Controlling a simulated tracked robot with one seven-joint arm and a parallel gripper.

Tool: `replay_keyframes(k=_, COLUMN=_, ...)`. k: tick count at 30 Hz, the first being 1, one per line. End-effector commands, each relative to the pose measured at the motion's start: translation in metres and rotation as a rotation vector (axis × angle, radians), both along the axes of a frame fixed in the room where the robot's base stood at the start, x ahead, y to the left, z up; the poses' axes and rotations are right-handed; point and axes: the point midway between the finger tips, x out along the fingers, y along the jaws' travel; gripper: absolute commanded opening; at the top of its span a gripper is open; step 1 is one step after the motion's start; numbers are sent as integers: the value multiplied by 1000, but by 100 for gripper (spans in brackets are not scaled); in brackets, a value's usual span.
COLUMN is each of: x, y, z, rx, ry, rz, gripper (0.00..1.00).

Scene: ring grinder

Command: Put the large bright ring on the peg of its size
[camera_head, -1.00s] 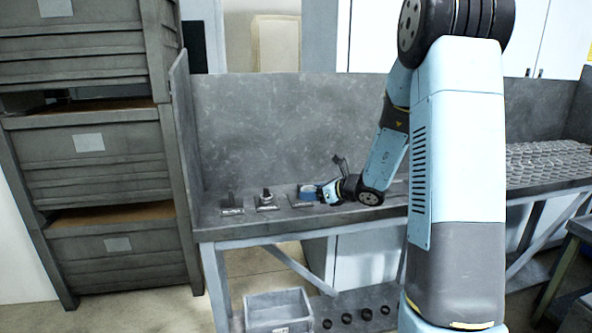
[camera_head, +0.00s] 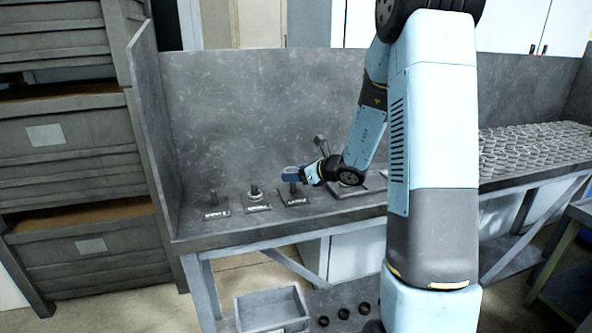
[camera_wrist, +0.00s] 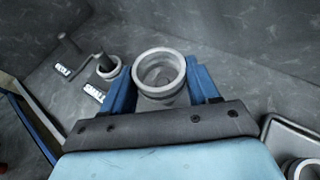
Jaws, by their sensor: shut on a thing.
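My gripper (camera_head: 290,173) is shut on a bright grey ring (camera_wrist: 160,64), which sits between its blue fingers in the wrist view. In the head view it holds the ring raised above the rightmost peg plate (camera_head: 296,200), whose dark peg (camera_head: 293,190) shows below it. The middle peg (camera_head: 255,190) has a light ring (camera_head: 257,198) around its base; it also shows in the wrist view (camera_wrist: 106,64). The left peg (camera_head: 217,198) looks bare. The inside of the held ring shows no peg in it.
A tray (camera_head: 345,192) lies right of the pegs, partly behind my arm; another ring (camera_wrist: 305,169) shows there in the wrist view. The bench has a back wall and a left side wall (camera_head: 150,130). A grey bin (camera_head: 272,312) and several dark rings (camera_head: 343,313) are below.

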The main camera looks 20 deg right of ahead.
Motion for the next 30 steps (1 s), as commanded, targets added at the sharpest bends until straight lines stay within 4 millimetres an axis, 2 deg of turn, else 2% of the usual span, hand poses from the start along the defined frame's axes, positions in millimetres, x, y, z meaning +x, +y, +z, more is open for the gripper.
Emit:
replay_keyframes(k=12, x=0, y=-4, z=-35, rx=0, ry=0, rz=-5, gripper=23)
replay_keyframes(k=30, x=0, y=-5, z=-41, rx=-1, ry=-1, rz=-7, gripper=23)
